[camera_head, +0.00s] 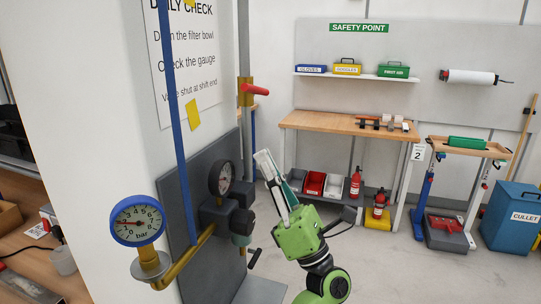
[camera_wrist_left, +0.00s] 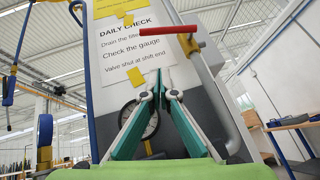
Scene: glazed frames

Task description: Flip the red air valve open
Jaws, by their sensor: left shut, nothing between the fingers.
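The red air valve handle (camera_head: 257,89) sticks out to the right from a yellow valve body (camera_head: 244,98) on a vertical grey pipe, beside the wall corner. It lies roughly level, across the pipe. In the left wrist view the red handle (camera_wrist_left: 168,29) shows above the fingertips, pointing left from its yellow body (camera_wrist_left: 190,44). My left gripper (camera_head: 264,157) points upward, below the handle and apart from it. Its long fingers (camera_wrist_left: 160,80) are shut together at the tips and hold nothing. My right gripper is not in view.
A blue-rimmed gauge (camera_head: 137,221), a dark gauge (camera_head: 221,178) and a yellow pipe stand left of my gripper on a grey panel (camera_head: 160,195). A blue vertical pipe (camera_head: 178,120) runs up the wall. A wooden workbench (camera_head: 345,124) stands behind.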

